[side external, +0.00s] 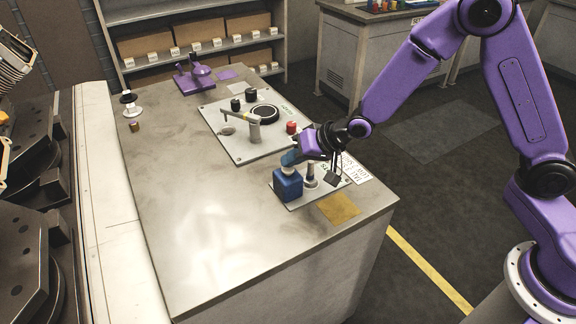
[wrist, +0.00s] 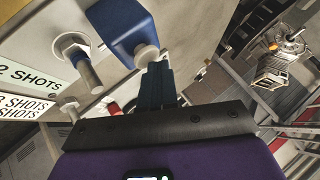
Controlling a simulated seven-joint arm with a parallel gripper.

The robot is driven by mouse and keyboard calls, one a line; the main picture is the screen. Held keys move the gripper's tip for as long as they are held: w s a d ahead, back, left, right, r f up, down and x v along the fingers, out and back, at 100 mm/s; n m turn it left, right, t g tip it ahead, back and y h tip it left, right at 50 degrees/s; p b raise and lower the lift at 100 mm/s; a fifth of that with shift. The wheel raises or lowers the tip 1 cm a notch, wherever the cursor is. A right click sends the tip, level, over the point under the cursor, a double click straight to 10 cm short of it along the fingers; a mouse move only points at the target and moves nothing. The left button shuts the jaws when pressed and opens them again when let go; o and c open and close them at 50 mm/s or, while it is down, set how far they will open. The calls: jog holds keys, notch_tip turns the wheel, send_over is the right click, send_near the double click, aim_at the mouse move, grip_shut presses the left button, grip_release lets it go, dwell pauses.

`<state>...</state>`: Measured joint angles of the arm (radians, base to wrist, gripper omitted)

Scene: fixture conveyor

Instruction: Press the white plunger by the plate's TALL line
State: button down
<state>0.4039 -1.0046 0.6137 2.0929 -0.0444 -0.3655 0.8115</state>
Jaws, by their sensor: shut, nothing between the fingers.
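The blue dispenser block (side external: 288,185) stands on a small grey plate (side external: 325,190) near the bench's right edge. Its white plunger (side external: 287,170) is on top, and it also shows in the wrist view (wrist: 146,54). My gripper (side external: 290,159) is shut and empty, its blue fingertips right at the plunger; I cannot tell whether they touch. In the wrist view my fingertips (wrist: 157,66) overlap the plunger's edge. A metal post (side external: 311,176) stands beside the block.
Behind is a larger plate (side external: 235,145) with a lever on a post (side external: 254,128), black knobs and a red button (side external: 291,127). A yellow-brown pad (side external: 339,208) lies in front of the small plate. The bench's front left is clear.

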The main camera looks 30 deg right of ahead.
jog(key=shift+r, duration=0.95)
jog(key=shift+r, duration=2.5)
jog(key=shift+r, duration=0.1)
dwell(0.4)
jog(key=shift+r, duration=1.8)
jog(key=shift+f, duration=0.2)
send_over(292, 169)
jog(key=shift+f, duration=4.2)
